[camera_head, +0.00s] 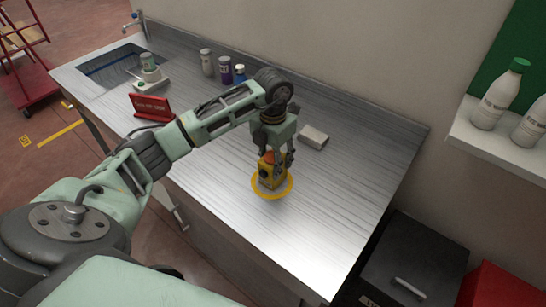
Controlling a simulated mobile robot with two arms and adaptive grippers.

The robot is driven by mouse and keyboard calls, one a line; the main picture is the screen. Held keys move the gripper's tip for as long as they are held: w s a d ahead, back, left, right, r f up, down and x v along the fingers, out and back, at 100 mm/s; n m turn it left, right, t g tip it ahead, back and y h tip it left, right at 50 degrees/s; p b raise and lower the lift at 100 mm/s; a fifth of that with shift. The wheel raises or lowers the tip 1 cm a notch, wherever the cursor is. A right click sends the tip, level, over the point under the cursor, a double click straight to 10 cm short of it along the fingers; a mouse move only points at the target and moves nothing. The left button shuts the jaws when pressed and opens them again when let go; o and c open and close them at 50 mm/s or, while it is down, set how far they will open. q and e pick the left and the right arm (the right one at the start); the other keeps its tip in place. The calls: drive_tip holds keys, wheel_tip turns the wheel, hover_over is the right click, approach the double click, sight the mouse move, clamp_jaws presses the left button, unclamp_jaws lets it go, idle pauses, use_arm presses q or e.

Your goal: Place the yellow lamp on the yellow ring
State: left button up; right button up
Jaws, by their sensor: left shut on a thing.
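The yellow lamp (269,178) is in the head view, near the middle of the metal counter, with an orange part at its top. My left gripper (273,157) comes down from above and is shut on the lamp's upper part. The yellow ring (287,188) is a flat band on the counter top. The lamp appears inside the ring's outline and upright. I cannot tell whether its base touches the counter. My right gripper is not in view.
A small pale box (314,138) lies behind and right of my left gripper. A red sign (151,107), several bottles (224,70) and a sink (108,68) are farther left on the metal counter (345,190). The counter's right side is clear.

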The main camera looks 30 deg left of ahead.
use_arm(q)
drive_tip(key=shift+f, duration=0.15)
drive_tip(key=o, duration=1.4)
wheel_tip(320, 180, up, 12)
drive_tip(key=b, duration=0.3)
drive_tip(key=shift+f, duration=0.2)
drive_tip(key=shift+r, duration=0.4)
